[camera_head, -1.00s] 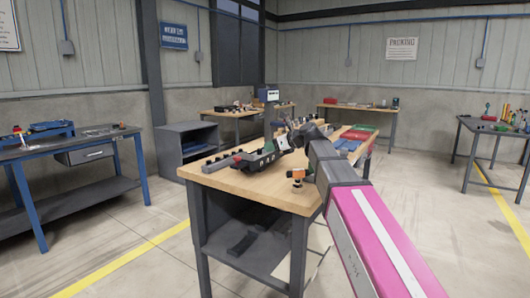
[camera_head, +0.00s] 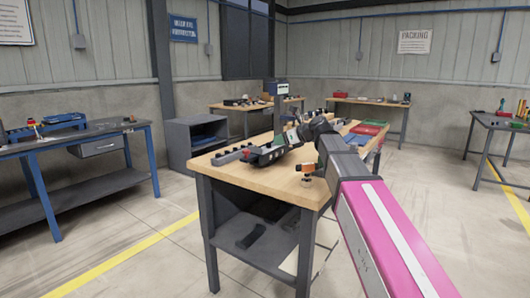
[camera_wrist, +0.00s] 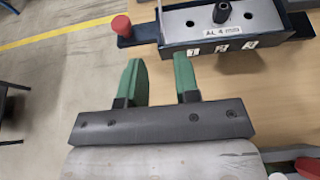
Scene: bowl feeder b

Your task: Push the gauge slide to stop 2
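The gauge (camera_wrist: 240,48) is a dark block with a silver top plate, a black knob (camera_wrist: 222,12) and number tags 1, 2 and 3 on its near face, at the top right of the wrist view. A red knob (camera_wrist: 121,25) stands on a dark strip at its left end; I cannot tell which part is the slide. In the head view the gauge (camera_head: 264,156) sits on the wooden bench (camera_head: 245,178). My gripper (camera_wrist: 160,75) has its two green fingers spread with nothing between them. The fingers point at the gauge's near side, apparently just short of it.
An orange and black item (camera_head: 308,170) stands near the bench's front edge, by my arm. A red-ended object (camera_wrist: 305,165) shows at the wrist view's bottom right. Bare wood lies right of my fingers.

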